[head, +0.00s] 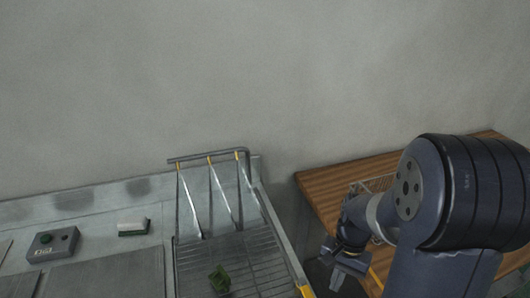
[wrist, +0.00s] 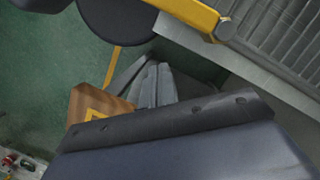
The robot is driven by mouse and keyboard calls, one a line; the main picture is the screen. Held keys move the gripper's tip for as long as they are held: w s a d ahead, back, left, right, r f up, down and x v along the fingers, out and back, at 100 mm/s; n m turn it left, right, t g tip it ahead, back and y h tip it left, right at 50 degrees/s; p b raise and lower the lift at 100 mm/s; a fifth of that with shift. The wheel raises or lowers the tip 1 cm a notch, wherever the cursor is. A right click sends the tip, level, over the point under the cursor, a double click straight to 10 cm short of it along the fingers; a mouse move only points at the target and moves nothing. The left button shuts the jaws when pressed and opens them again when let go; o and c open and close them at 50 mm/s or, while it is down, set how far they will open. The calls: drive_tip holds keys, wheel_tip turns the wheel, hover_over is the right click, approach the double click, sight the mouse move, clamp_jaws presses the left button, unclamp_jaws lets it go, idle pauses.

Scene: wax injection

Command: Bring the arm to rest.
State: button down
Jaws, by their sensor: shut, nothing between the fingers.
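My gripper (head: 347,262) is low at the right in the head view, in front of the wooden table and right of the metal bench. Its fingers show in the wrist view (wrist: 155,85), close together and with nothing held. My arm is bent, and its large dark joint fills the right side of the head view. It covers part of the wooden table (head: 330,187). The gripper appears clear of the bench, but its exact gap to the table edge cannot be told.
The metal bench carries a slatted rack (head: 260,262) with a green piece (head: 219,278), a grey button box (head: 53,242) and a white-and-green block (head: 133,227). A wire basket (head: 372,184) is behind my arm. Green floor (wrist: 45,55) and a yellow bar (wrist: 190,12) show in the wrist view.

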drive_tip(key=w+a+n+h, duration=0.2)
drive_tip(key=w+n, duration=0.5)
drive_tip(key=n, duration=0.2)
drive_tip(key=shift+w+n, duration=0.35)
drive_tip(key=shift+n, duration=0.05)
